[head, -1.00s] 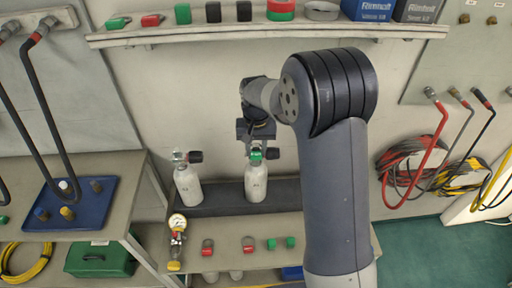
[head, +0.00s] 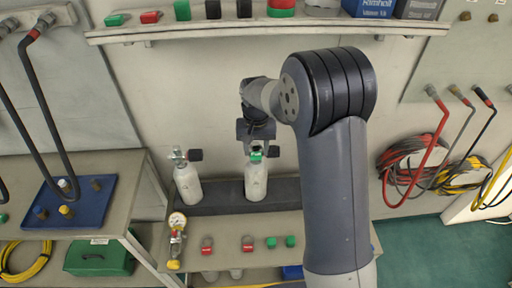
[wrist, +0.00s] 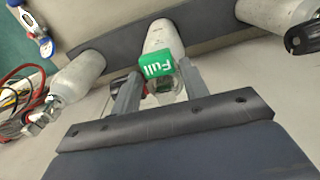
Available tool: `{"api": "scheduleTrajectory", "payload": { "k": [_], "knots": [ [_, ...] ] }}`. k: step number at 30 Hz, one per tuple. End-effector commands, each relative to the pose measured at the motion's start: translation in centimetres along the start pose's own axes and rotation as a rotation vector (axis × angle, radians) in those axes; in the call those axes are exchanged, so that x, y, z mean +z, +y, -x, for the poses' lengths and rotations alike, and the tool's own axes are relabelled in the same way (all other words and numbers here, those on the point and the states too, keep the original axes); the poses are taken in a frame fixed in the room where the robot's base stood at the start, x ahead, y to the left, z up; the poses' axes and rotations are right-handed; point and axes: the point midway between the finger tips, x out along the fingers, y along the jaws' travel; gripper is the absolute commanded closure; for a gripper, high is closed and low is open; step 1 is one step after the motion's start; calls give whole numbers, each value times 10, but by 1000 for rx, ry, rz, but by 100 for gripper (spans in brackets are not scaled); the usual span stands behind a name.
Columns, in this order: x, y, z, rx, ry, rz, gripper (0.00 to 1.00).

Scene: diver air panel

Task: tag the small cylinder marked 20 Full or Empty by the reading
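A green tag reading Full (wrist: 157,64) is at the valve of a white cylinder (wrist: 164,38) in the wrist view. In the head view the tag (head: 256,153) is at the top of the middle cylinder (head: 256,182). My gripper (wrist: 160,68) has one finger on each side of the tag; whether they press on it is unclear. Another white cylinder (head: 188,185) stands at left in the head view. The wrist view shows further cylinders at left (wrist: 78,78) and right (wrist: 278,12). I cannot read any cylinder's number. A pressure gauge (head: 177,220) sits front left, its reading too small.
On the front bench are red tags (head: 247,243) and green tags (head: 290,241). A shelf (head: 225,32) with blocks and boxes runs above. A blue tray (head: 85,216) lies at left; hoses (head: 405,160) hang at right. My arm hides the space right of the middle cylinder.

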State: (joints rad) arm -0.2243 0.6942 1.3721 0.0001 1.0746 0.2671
Motion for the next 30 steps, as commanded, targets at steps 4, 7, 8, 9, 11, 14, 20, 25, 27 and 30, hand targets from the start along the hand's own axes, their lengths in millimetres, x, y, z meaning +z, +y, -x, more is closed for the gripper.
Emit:
{"api": "scheduleTrajectory", "payload": {
  "k": [4, 7, 8, 9, 11, 14, 20, 25, 27, 30],
  "knots": [
    [0, 0, 0, 0, 0, 0, 45],
    [0, 0, 0, 0, 0, 0, 43],
    [0, 0, 0, 0, 0, 0, 43],
    [0, 0, 0, 0, 0, 0, 43],
    [0, 0, 0, 0, 0, 0, 43],
    [0, 0, 4, 0, 2, 0, 43],
    [-1, 0, 34, -2, 6, 0, 43],
    [-1, 0, 60, -1, 4, 0, 43],
    [0, 0, 68, 0, 2, 0, 43],
    [0, 0, 74, 0, 2, 0, 43]
  ]
}}
